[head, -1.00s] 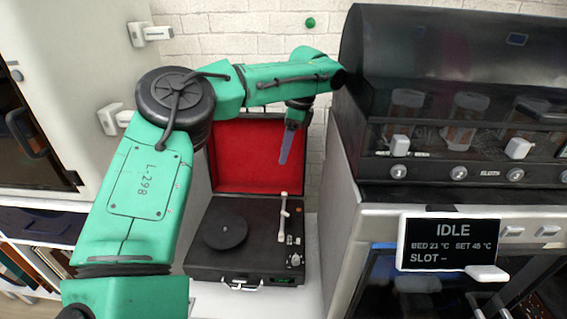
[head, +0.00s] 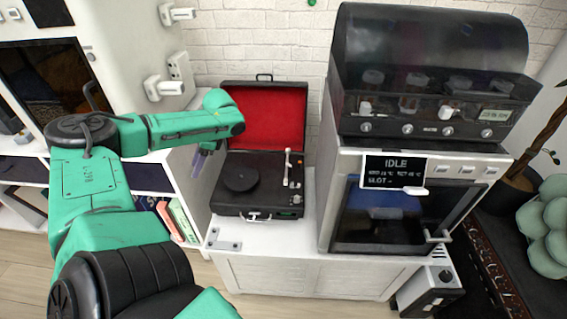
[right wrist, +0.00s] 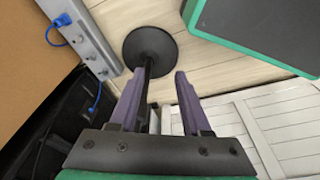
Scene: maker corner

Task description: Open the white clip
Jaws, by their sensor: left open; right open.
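The record player (head: 258,185) is a black case with its red-lined lid (head: 266,118) standing open, on a white cabinet. A pale tonearm (head: 287,167) lies along the right of its deck. A small pale piece shows on the tonearm, but it is too small to tell whether it is the white clip or how it is fastened. My left gripper (head: 203,160) points down just left of the case, apart from the tonearm, open, with its fingers partly hidden. My right gripper (right wrist: 160,78) is open and empty in the right wrist view.
A printer-like machine (head: 400,200) with a dark door and an IDLE screen (head: 393,171) stands close on the right. A white shelf unit (head: 178,190) with books is on the left. A black round-footed stand (right wrist: 150,48) shows beyond my right fingers.

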